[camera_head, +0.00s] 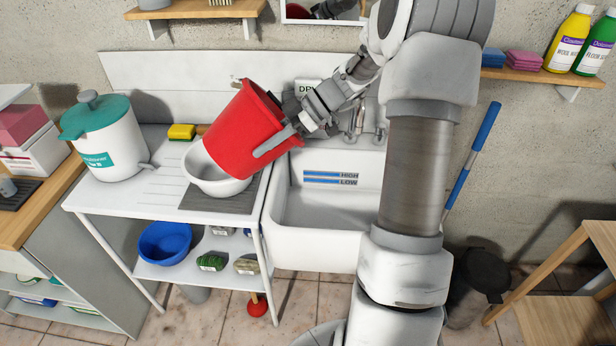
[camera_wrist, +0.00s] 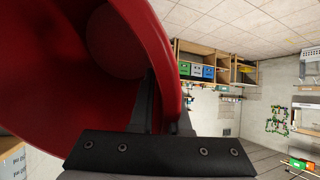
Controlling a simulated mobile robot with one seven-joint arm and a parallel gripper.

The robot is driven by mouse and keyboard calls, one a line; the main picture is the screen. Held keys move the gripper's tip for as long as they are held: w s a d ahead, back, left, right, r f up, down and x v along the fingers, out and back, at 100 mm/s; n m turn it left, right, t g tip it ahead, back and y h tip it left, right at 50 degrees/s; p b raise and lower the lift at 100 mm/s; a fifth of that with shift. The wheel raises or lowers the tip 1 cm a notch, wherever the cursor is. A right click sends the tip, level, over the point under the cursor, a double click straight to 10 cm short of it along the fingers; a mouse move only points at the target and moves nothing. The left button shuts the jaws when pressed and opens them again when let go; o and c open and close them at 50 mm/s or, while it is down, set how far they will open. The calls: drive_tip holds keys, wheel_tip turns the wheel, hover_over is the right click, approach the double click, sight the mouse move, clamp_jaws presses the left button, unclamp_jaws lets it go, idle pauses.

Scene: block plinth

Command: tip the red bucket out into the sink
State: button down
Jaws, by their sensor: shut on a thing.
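The red bucket (camera_head: 245,125) is tilted, its rim turned up and to the right and its base down to the left. My gripper (camera_head: 276,140) is shut on the bucket's wall at the rim, with one grey finger along the outside. In the wrist view the red bucket (camera_wrist: 55,60) fills the left, with its rim between my fingers (camera_wrist: 165,110). The part of its inside that shows looks bare; the rest is hidden. The white sink (camera_head: 325,240) lies below and right of the bucket, with blue HIGH and LOW marks on its inner back wall.
A white bowl (camera_head: 205,172) stands on the drainboard (camera_head: 150,200), partly behind the bucket; I cannot tell if they touch. Taps (camera_head: 358,120) rise behind the sink. The sink basin looks clear.

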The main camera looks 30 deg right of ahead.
sight(238, 162)
drive_tip(key=a+h+b, duration=0.1)
drive_tip(key=h, duration=0.2)
drive_tip(key=a+h+b, duration=0.1)
drive_tip(key=a+h, duration=0.1)
drive_tip(key=h, duration=0.1)
drive_tip(key=a+h+b, duration=0.2)
drive_tip(key=h, duration=0.1)
drive_tip(key=shift+w+a+f+n, duration=0.15)
drive_tip(key=shift+w+f+n, duration=0.05)
drive_tip(key=shift+f+n, duration=0.1)
drive_tip(key=shift+a+f+h+b, duration=0.2)
drive_tip(key=shift+f+h+b, duration=0.1)
drive_tip(key=shift+f+h, duration=0.25)
drive_tip(key=shift+a+f+h+b, duration=0.2)
drive_tip(key=shift+f+h+b, duration=0.1)
drive_tip(key=shift+f+h, duration=0.25)
idle(0.6)
